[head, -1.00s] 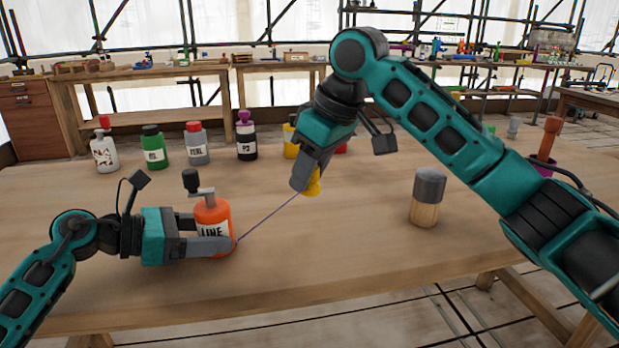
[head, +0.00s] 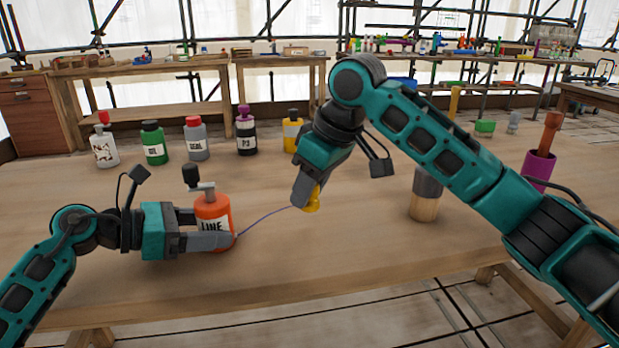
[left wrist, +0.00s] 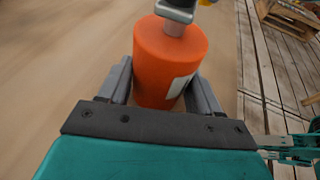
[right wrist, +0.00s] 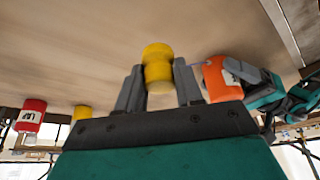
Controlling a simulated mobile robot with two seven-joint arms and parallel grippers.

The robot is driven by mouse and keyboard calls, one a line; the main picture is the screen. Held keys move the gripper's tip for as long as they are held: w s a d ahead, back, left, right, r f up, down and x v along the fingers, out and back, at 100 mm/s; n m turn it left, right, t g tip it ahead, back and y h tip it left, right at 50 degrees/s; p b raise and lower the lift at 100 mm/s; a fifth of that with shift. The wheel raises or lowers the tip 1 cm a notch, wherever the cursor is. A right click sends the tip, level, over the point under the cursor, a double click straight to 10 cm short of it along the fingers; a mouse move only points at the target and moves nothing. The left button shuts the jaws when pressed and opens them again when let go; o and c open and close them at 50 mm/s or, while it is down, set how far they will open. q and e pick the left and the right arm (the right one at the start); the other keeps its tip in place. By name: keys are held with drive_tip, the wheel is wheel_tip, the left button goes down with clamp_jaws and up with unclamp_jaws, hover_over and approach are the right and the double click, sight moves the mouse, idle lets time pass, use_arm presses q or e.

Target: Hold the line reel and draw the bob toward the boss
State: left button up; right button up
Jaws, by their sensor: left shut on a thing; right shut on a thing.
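The orange line reel (head: 211,210), labelled LINE with a grey and black crank on top, stands on the table at the left. My left gripper (head: 215,242) is shut on its body; the left wrist view shows the reel (left wrist: 168,65) between both fingers. The yellow bob (head: 312,203) is held above the table by my right gripper (head: 306,190); the right wrist view shows the bob (right wrist: 157,68) between the fingers. A thin purple line (head: 265,216) runs from the reel to the bob with a slight sag. The boss (head: 425,198), a wooden cylinder with a dark grey cap, stands right of the bob, partly behind my right arm.
Several bottles stand along the back of the table, including a green one (head: 154,143), a grey one (head: 196,140) and a yellow one (head: 291,130). A purple cup (head: 538,168) stands at the far right. The table (head: 340,265) is clear in front.

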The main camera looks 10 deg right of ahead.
sight(315, 201)
drive_tip(key=shift+f, duration=2.45)
drive_tip(key=shift+w+d, duration=0.2)
drive_tip(key=shift+d, duration=3.25)
drive_tip(key=shift+w+d, duration=0.15)
drive_tip(key=shift+d, duration=3.3)
drive_tip(key=shift+a+f, duration=0.1)
drive_tip(key=shift+a, duration=0.2)
drive_tip(key=shift+a+f, duration=0.1)
drive_tip(key=shift+a, duration=0.2)
drive_tip(key=shift+f, duration=0.3)
drive_tip(key=o, duration=1.1)
